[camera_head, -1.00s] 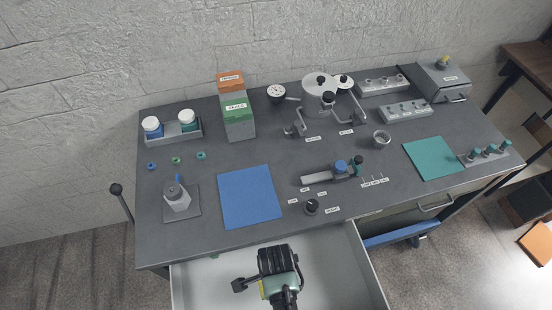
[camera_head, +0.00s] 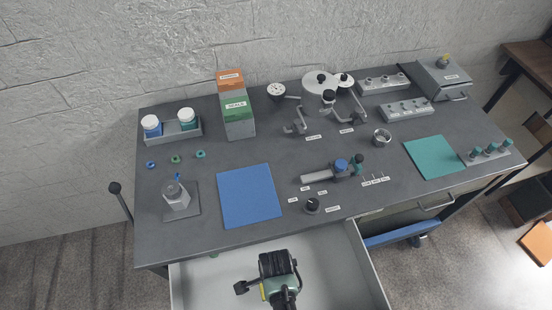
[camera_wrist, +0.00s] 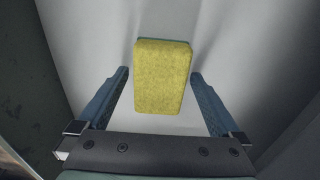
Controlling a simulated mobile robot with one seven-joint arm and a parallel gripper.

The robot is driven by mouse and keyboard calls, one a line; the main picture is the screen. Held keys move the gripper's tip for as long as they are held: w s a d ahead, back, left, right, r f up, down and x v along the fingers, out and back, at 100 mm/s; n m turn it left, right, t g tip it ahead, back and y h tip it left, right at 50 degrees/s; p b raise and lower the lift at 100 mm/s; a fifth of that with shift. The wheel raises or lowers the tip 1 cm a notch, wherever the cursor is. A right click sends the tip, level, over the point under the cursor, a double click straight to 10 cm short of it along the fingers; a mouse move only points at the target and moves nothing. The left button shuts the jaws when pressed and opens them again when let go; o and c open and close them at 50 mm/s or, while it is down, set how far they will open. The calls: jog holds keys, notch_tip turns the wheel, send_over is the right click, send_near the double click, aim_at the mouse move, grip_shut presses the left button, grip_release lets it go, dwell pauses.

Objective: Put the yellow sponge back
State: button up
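The yellow sponge (camera_wrist: 162,80) shows in the wrist view, with a thin teal edge at its far end. It lies over the pale floor of the open drawer (camera_head: 200,285). My gripper (camera_wrist: 158,74) is open, with its two blue fingers on either side of the sponge and a small gap at each side. I cannot tell how far the fingertips are above the drawer floor.
The drawer juts out from the front of the dark workbench (camera_head: 330,235). Drawer walls stand to both sides of my gripper.

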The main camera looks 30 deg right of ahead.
notch_tip(320, 180, up, 12)
jog(key=p, duration=0.1)
jog(key=shift+r, duration=0.2)
dwell(0.3)
jog(key=w+d+r+n+t+h, duration=0.15)
jog(key=w+r+n+t, duration=0.65)
jog(key=w+r, duration=1.15)
jog(key=w+a+r+n+t, duration=0.1)
jog(key=w+r+n+t, duration=0.15)
jog(key=r, duration=0.55)
jog(key=w+a+r+n+t, duration=0.1)
jog(key=w+a+r+t, duration=0.2)
jog(key=r, duration=0.6)
jog(key=s+a+r+n+t, duration=0.2)
jog(key=r+n+t, duration=0.15)
jog(key=r, duration=0.85)
jog(key=s+a+r+n+t, duration=0.2)
jog(key=r+t, duration=0.3)
jog(key=r, duration=0.7)
jog(key=s+a+r+n+t+y, duration=0.1)
jog(key=s+a+r+n+t, duration=0.2)
jog(key=s+r, duration=0.7)
notch_tip(320, 180, up, 3)
jog(key=shift+n+t, duration=0.6)
jog(key=shift+t, duration=0.6)
